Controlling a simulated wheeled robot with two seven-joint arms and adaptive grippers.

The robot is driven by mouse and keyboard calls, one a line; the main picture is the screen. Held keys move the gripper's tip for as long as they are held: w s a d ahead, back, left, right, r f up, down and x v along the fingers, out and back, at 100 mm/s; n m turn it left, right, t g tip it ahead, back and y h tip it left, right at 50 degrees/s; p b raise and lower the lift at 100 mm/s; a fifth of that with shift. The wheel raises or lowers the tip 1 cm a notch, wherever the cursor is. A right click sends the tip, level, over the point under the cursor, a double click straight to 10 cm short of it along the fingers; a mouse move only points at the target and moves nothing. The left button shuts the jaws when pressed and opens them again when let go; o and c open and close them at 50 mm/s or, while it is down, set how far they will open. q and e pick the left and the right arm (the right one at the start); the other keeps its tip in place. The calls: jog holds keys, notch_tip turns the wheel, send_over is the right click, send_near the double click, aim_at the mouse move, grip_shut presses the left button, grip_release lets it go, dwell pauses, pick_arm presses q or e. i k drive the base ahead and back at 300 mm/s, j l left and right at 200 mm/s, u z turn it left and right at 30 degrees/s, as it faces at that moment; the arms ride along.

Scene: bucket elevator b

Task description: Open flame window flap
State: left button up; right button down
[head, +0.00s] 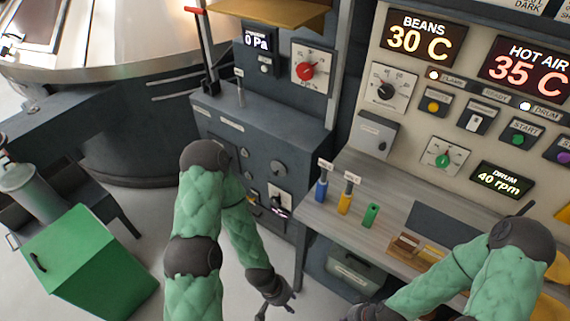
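On the front of the dark grey cabinet (270,150) in the middle of the head view, a small panel (281,197) shows a pinkish-violet glow at its lower edge. It may be the flame window flap; its exact position is too small to tell. My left gripper (276,308) hangs below and in front of the cabinet, apart from the panel. Its fingers look spread and empty. My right gripper (365,314) is at the bottom edge, below the wooden bench, mostly cut off by the frame.
A wooden bench (391,193) with blue, yellow and green small items (371,215) stands to the right of the cabinet. A control panel (455,110) with displays and dials rises behind it. A green box (90,265) and large drum (130,110) are left. Floor between is clear.

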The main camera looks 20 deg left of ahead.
aim_at(278, 169)
jog(key=j+z, duration=0.25)
jog(key=j, duration=1.1)
jog(key=j+z, duration=0.3)
jog(key=j, duration=1.05)
jog(key=k, duration=0.05)
